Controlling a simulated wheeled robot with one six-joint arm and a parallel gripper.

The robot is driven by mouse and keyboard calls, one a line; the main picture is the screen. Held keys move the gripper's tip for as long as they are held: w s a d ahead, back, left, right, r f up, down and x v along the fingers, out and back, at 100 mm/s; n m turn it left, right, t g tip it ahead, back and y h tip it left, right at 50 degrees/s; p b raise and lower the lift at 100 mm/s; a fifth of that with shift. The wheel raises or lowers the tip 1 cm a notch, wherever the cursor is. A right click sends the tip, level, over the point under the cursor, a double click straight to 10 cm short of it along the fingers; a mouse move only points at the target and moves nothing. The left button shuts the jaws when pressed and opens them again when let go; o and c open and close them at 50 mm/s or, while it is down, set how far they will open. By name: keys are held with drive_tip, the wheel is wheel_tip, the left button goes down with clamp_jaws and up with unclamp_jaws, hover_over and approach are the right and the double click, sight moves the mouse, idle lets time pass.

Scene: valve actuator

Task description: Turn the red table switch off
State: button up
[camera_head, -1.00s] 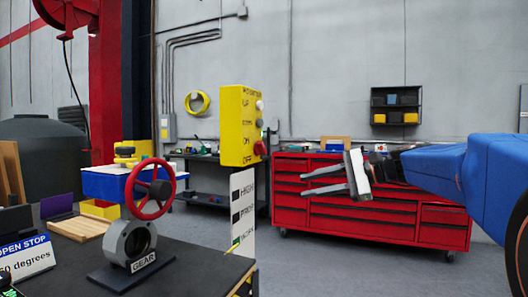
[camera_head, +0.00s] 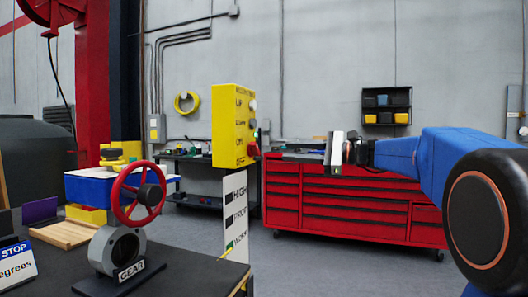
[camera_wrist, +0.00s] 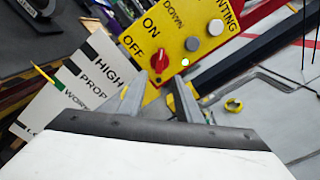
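The red switch (camera_head: 253,150) is a small knob low on the yellow control box (camera_head: 227,125). In the wrist view the red switch (camera_wrist: 157,64) is beside the ON and OFF labels on the yellow box (camera_wrist: 178,30); I cannot tell its setting surely. A small green light (camera_wrist: 185,62) shows beside it. My gripper (camera_wrist: 160,84) is open and empty, its fingers apart and pointing toward the box, with the knob showing just past the fingertips. In the head view my gripper (camera_head: 336,152) is right of the box, its fingers foreshortened.
A white sign (camera_head: 235,215) stands under the box. A red handwheel (camera_head: 138,193) on a gear stand is on the dark table (camera_head: 190,275) at the left. A red tool chest (camera_head: 350,205) stands behind my arm. The floor between table and chest looks clear.

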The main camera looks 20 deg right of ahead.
sight(258, 150)
drive_tip(key=x, duration=1)
clamp_jaws()
